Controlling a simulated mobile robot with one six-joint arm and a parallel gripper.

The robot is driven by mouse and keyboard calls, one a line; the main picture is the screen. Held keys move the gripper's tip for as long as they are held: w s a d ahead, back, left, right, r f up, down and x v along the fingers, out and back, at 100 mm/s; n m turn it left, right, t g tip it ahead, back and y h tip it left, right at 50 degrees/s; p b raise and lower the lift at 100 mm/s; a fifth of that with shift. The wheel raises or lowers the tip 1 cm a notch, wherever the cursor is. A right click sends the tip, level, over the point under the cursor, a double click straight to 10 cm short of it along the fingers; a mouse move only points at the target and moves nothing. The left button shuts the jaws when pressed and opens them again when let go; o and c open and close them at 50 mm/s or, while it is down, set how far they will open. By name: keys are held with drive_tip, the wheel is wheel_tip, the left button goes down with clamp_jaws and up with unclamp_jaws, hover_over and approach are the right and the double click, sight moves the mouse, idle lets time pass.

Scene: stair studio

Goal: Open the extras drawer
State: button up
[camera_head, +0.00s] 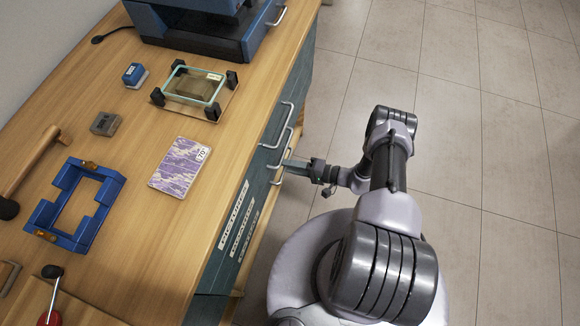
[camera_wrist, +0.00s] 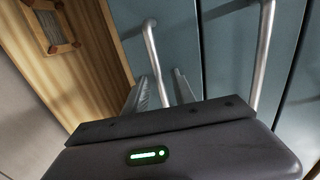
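The bench's blue-grey drawer front (camera_head: 215,268) carries three white labels. The lowest label (camera_head: 248,236) seems to read EXTRAS, but its text is small. Bar handles stand on the front, an upper handle (camera_head: 288,112) and others lower, close to my gripper. My gripper (camera_head: 289,164) reaches the front from the right, near the lower handles. In the wrist view my gripper (camera_wrist: 166,88) has its fingers apart, with the near end of one handle (camera_wrist: 152,48) at the gap between them. Another handle (camera_wrist: 263,55) stands to the right, clear of the fingers. The drawers look closed.
The wooden bench top (camera_head: 130,195) holds a blue frame (camera_head: 73,238), a purple patterned pack (camera_head: 180,166), a glass plate with black corners (camera_head: 195,85) and a blue machine (camera_head: 200,25). The tiled floor (camera_head: 480,150) to the right is free.

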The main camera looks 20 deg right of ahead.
clamp_jaws()
idle(1.4)
